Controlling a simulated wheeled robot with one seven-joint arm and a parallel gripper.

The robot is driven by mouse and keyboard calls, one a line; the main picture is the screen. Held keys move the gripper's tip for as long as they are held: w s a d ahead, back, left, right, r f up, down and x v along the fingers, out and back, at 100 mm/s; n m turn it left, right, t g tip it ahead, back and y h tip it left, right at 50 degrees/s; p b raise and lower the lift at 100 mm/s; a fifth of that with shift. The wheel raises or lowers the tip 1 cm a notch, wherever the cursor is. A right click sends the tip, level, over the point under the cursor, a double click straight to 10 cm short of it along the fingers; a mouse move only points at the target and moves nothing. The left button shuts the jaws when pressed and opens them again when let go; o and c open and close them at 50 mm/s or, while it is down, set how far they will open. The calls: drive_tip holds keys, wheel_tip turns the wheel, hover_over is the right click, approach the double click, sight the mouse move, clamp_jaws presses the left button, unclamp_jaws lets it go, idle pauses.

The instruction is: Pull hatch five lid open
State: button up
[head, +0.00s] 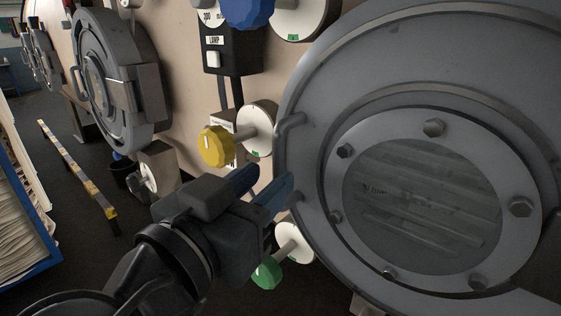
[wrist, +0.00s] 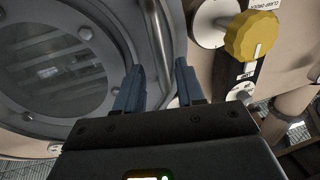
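A large round grey hatch lid (head: 310,90) with a bolted glass window (head: 420,205) fills the right of the head view. It looks shut, and I can read no hatch number on it. A grey bar handle (head: 281,150) is on its left edge. My gripper (head: 270,174) is close to this handle, with its blue fingers apart and nothing gripped. In the wrist view the lid (wrist: 120,30) is at the left. The handle bar (wrist: 160,32) runs down towards the gap between the fingers of my gripper (wrist: 159,64). I cannot tell whether they touch it.
A yellow knob (head: 214,146) stands out left of the lid, above my gripper. A green knob (head: 266,273) is below, and a blue knob (head: 247,10) is at the top. Another round hatch (head: 105,80) is further left. A blue-framed cart (head: 30,225) stands at the far left.

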sight(276, 171)
drive_tip(key=shift+p+x, duration=0.4)
drive_tip(key=shift+x, duration=1.9)
clamp_jaws()
drive_tip(key=shift+a, duration=0.1)
